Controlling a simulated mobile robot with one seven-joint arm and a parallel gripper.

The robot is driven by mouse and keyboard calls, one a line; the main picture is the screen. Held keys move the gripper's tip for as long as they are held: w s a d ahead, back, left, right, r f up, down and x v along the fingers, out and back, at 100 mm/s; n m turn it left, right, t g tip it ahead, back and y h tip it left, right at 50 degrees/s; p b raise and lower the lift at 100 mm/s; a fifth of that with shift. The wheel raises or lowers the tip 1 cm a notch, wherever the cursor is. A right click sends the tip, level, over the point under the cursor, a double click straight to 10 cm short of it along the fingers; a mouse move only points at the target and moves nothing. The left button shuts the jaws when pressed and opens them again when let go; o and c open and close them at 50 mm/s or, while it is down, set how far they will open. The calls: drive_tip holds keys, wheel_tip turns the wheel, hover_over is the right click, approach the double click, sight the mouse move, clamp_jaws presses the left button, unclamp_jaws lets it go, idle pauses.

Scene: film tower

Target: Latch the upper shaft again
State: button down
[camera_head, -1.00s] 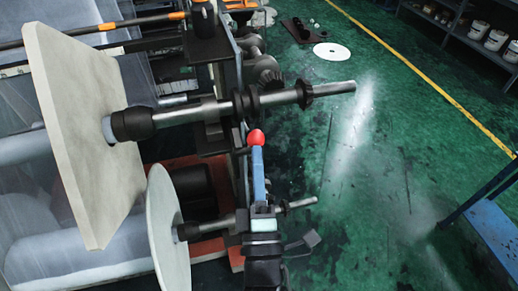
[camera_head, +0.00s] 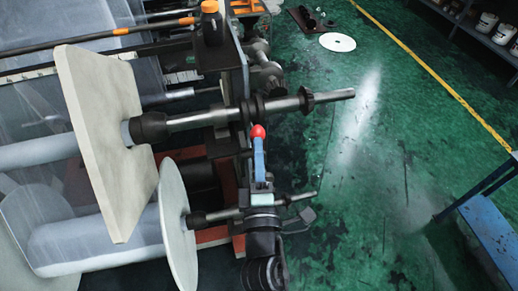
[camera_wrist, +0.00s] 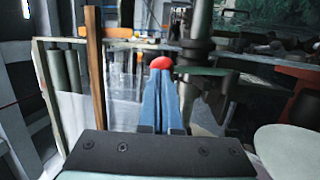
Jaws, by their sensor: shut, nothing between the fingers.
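The upper shaft (camera_head: 325,97) sticks out to the right from a pale square board (camera_head: 95,140), through dark collars and a bearing at the frame. A red knob (camera_head: 258,131) sits just below the shaft's bearing, at the tips of my gripper (camera_head: 258,142). The gripper's blue fingers are shut with nothing between them. In the wrist view the red knob (camera_wrist: 161,62) shows right at the fingertips (camera_wrist: 163,72); whether they touch cannot be told. The knob's lever and the latch's position at the bearing are not clear.
A lower shaft (camera_head: 300,197) with a round pale disc (camera_head: 177,225) lies beside my wrist. A black bottle with an orange cap (camera_head: 211,22) stands on the frame above. A blue bench (camera_head: 490,232) is at the right. The green floor between is open.

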sight(254, 133)
drive_tip(key=shift+w+a+r+p, duration=0.3)
drive_tip(key=shift+w+r+p, duration=0.45)
drive_tip(key=shift+w+p, duration=0.25)
drive_tip(key=shift+w+a+r, duration=0.2)
drive_tip(key=shift+w+a, duration=0.05)
drive_tip(key=shift+w, duration=0.35)
drive_tip(key=shift+r+p, duration=0.2)
drive_tip(key=shift+p, duration=0.1)
